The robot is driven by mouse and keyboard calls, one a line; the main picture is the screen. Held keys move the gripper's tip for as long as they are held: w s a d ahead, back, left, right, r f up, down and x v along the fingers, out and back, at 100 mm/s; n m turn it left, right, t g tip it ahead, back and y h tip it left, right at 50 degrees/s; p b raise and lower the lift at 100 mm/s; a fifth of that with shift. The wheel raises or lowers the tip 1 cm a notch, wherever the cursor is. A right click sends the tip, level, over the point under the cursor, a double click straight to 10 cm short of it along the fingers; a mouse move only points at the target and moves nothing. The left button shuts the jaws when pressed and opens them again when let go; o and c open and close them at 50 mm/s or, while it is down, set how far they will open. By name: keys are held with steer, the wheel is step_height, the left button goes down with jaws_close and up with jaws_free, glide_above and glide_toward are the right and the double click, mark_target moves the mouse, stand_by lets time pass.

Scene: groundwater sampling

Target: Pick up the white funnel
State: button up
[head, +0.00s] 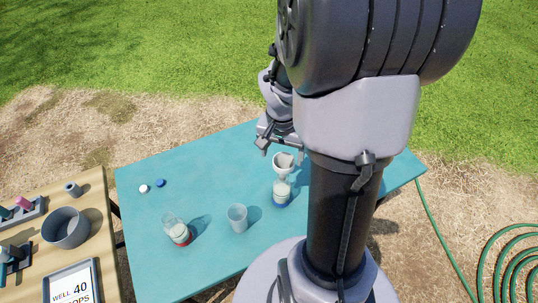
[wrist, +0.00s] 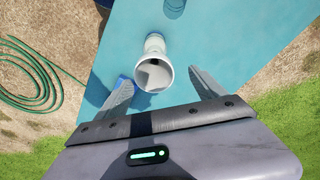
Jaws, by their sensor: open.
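The white funnel (head: 284,160) sits upright on a bottle with a blue base (head: 282,197) on the teal table. My gripper (head: 281,150) is open just above and behind the funnel in the head view. In the wrist view the funnel (wrist: 153,74) shows its wide mouth towards the camera, with the open fingertips (wrist: 157,74) on either side of it. No finger visibly touches it. How far the fingers are from it in depth I cannot tell. My arm hides part of the table on the right.
On the teal table (head: 215,150) stand a clear cup (head: 237,219) and a bottle with a red base (head: 180,234). A wooden table (head: 95,215) holds a grey pot (head: 66,228). A hose (head: 510,265) lies right.

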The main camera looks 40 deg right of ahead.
steer(key=f+b, duration=0.1)
steer(key=f, duration=0.1)
steer(key=f+b, duration=0.1)
steer(key=f, duration=0.3)
steer(key=shift+s+d+b, duration=0.25)
steer(key=shift+s+b, duration=0.1)
steer(key=shift+b, duration=0.05)
steer(key=shift+r, duration=0.1)
steer(key=c, duration=1.4)
